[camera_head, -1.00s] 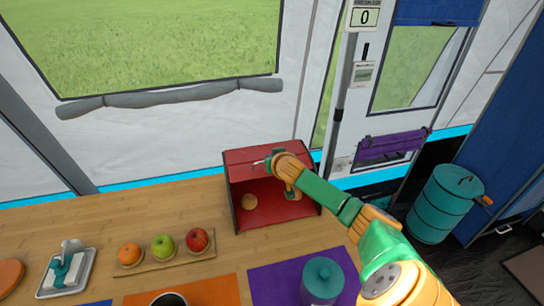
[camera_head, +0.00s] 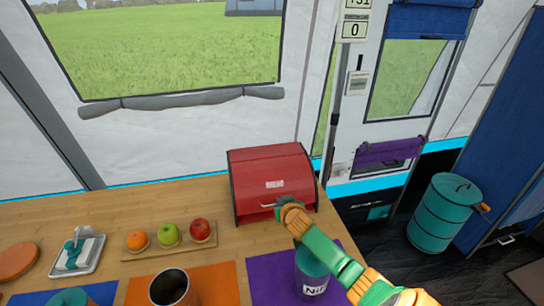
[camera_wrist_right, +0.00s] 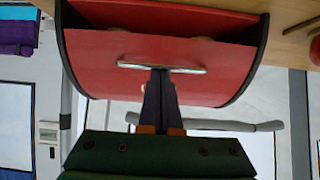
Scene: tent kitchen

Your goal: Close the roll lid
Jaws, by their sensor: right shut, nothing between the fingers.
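The red bread box (camera_head: 236,196) stands on the wooden counter with its curved roll lid (camera_head: 272,170) mostly down. The lid bears a bread label and a pale bar handle (camera_head: 270,206) near its lower edge. The right wrist view shows the lid (camera_wrist_right: 110,55) and handle (camera_wrist_right: 140,66), with a narrow dark gap past the lid's edge and parts of something pale inside. My right gripper (camera_head: 279,206) is in front of the box. Its shut fingers (camera_wrist_right: 160,75) are at the handle, apparently touching it, with nothing between them. My left gripper is out of view.
An orange (camera_head: 137,240), a green apple (camera_head: 168,234) and a red apple (camera_head: 200,229) sit on a board left of the box. A teal-lidded canister (camera_head: 310,264) is close beside my right arm.

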